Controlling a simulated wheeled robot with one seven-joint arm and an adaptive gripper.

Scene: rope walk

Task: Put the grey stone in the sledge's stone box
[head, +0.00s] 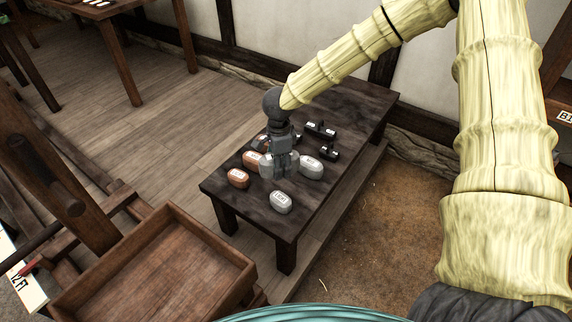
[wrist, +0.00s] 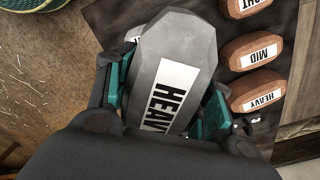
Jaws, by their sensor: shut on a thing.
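My gripper (head: 281,170) is over the low dark table, shut on a grey stone (head: 265,169). In the wrist view the held grey stone (wrist: 178,62) fills the space between the fingers (wrist: 163,100), and its white label reads HEAVY in part. I cannot tell whether it touches the tabletop. Two other grey stones with white labels lie on the table, one to the right (head: 312,167) and one in front (head: 280,202). The sledge's stone box (head: 232,287) is an open, empty wooden tray at the lower left of the head view, apart from the gripper.
Several orange stones (head: 238,178) lie left of my gripper; in the wrist view one is labelled MID (wrist: 255,50). Black weights (head: 321,130) stand behind on the table (head: 250,218). A sledge beam (head: 60,175) rises beside the box. Floor shows between table and box.

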